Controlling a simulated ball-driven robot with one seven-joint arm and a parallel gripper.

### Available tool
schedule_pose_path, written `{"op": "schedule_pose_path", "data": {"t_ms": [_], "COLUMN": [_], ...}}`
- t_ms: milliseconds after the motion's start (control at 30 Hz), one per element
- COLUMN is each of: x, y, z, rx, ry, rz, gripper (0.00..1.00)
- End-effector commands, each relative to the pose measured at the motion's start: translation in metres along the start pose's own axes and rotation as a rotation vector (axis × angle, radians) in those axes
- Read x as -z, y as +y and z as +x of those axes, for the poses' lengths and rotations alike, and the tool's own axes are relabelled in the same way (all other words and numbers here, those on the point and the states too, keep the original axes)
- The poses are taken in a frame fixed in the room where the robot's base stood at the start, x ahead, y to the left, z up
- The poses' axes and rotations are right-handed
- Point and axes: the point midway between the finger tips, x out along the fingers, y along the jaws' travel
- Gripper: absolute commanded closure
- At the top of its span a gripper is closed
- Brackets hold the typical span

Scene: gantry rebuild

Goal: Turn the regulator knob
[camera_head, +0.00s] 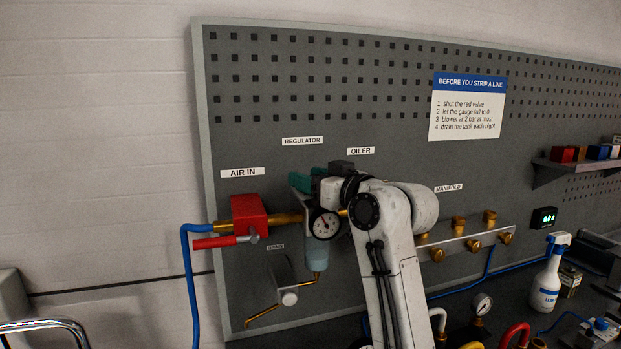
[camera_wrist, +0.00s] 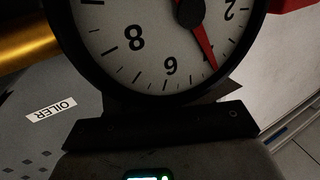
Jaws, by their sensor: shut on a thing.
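The regulator sits on the grey pegboard under the REGULATOR label (camera_head: 303,140). Its round gauge (camera_head: 324,223) has a white dial, and a pale blue bowl (camera_head: 316,259) hangs below. My gripper (camera_head: 315,180) is at the top of the regulator, above the gauge, shut on the regulator knob. The knob is hidden by the gripper, so its angle cannot be told. The jaws are not clear in that view.
A red valve (camera_head: 249,216) with a red lever is left of the regulator, on a brass pipe. A drain fitting (camera_head: 289,298) is below. A spray bottle (camera_head: 548,275) stands farther right. The left wall is bare.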

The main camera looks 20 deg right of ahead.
Motion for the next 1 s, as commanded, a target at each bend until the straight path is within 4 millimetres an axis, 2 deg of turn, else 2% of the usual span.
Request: {"op": "schedule_pose_path", "data": {"t_ms": [267,1000], "x": [0.001,-0.004], "y": [0.001,0.012], "z": [0.001,-0.004], "rx": [-0.176,-0.82], "ry": [-0.001,0.002], "rz": [-0.002,0.001], "gripper": [0.82,0.82]}}
